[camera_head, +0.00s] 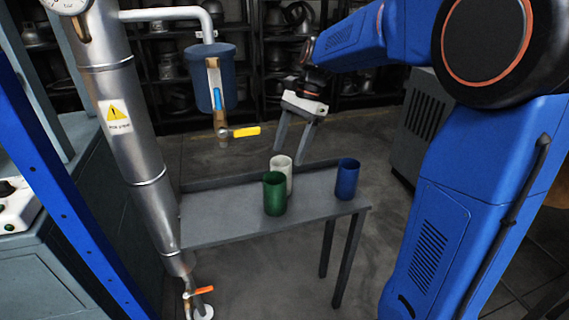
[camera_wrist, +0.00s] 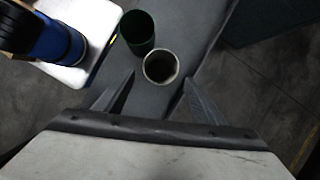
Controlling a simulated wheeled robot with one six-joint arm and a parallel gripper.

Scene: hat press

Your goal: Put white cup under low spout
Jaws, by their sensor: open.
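The white cup (camera_head: 287,167) stands upright on the narrow grey table, partly hidden behind the green cup (camera_head: 274,195). My gripper (camera_head: 289,158) is open and empty, pointing down, with its fingertips near the white cup's rim. In the wrist view the white cup (camera_wrist: 160,67) shows its open top between and just ahead of the two spread fingertips; I cannot tell the exact height gap. The low spout (camera_head: 189,296), with an orange handle, is at the foot of the silver pipe, at the bottom of the head view.
A blue cup (camera_head: 347,180) stands on the right of the table (camera_head: 225,226). A higher spout with a yellow handle (camera_head: 246,132) hangs under a blue tank (camera_head: 230,75). The silver pipe (camera_head: 128,135) rises left of the table. The table's left part is bare.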

